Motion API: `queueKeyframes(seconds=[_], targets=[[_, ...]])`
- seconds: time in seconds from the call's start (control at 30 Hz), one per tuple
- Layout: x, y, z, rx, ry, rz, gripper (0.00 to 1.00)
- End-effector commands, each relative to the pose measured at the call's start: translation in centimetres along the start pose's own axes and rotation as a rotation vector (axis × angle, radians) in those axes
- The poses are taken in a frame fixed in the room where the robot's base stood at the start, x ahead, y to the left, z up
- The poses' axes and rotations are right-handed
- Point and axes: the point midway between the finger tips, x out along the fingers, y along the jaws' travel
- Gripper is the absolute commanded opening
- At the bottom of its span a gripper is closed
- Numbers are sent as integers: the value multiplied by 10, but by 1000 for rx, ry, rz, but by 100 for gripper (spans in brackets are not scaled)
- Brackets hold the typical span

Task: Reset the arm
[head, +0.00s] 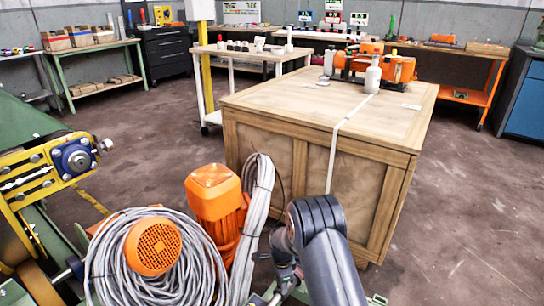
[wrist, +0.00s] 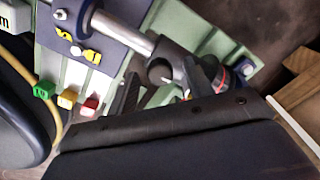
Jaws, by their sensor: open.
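My arm (head: 330,250) rises from the bottom of the head view, right of the middle, in front of the wooden crate. My gripper (wrist: 160,88) shows in the wrist view as two dark fingers standing apart beyond a wide black body. It is open, and I see nothing held between the fingers. Behind it are a green slotted plate (wrist: 210,55) and a steel shaft (wrist: 125,38) with a round end. I cannot tell whether the fingers touch either. In the head view the gripper is mostly hidden by my arm.
Green, yellow and red blocks (wrist: 67,99) sit left of the fingers. A wooden crate (head: 290,150) carries a bottle (head: 373,76) and an orange machine (head: 390,66). Coiled cables (head: 115,260) and an orange motor (head: 215,195) stand left of my arm. Floor at right is clear.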

Motion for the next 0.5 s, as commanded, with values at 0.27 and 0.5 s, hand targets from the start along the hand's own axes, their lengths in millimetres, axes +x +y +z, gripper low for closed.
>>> queueKeyframes(seconds=[0.27,0.5], targets=[[0,0,0,-220,0,0,49],[0,0,0,-412,0,0,49]])
